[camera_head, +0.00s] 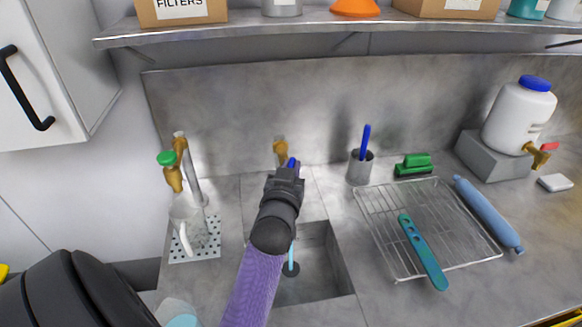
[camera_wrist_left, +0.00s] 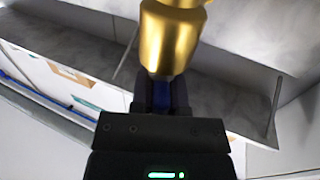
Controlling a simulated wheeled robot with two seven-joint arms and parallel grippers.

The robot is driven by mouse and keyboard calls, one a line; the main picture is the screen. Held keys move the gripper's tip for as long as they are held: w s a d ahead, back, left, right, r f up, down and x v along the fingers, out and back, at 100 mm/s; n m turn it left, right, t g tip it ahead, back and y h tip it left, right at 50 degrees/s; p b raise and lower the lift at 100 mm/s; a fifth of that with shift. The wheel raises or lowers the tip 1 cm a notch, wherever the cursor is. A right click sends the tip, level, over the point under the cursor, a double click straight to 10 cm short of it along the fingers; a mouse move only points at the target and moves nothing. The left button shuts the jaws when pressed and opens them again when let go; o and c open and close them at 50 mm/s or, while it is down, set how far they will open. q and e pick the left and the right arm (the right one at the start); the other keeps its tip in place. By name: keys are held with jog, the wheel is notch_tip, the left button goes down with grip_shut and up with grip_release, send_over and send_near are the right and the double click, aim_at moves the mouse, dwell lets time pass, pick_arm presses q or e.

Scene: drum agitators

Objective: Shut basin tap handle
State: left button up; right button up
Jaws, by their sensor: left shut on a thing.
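The basin tap (camera_head: 280,146) is brass and stands on the back wall above the sunken basin (camera_head: 325,262). A light blue stream (camera_head: 291,254) shows below my arm, over the dark drain. My left gripper (camera_head: 289,174) is at the tap, shut on its blue handle (camera_head: 292,162). In the left wrist view the brass tap body (camera_wrist_left: 168,40) fills the top, and the blue handle (camera_wrist_left: 161,96) shows between the dark fingers (camera_wrist_left: 161,92). My left arm hides part of the tap and basin. My right gripper is not in view.
Left of the basin, a second brass tap with a green knob (camera_head: 166,158) stands over a clear jug (camera_head: 187,225). To the right are a brush cup (camera_head: 360,168), a wire rack (camera_head: 385,203), a blue roller (camera_head: 488,214) and a white container (camera_head: 517,118). A shelf (camera_head: 340,28) runs above.

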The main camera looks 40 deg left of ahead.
pick_arm(q)
grip_shut()
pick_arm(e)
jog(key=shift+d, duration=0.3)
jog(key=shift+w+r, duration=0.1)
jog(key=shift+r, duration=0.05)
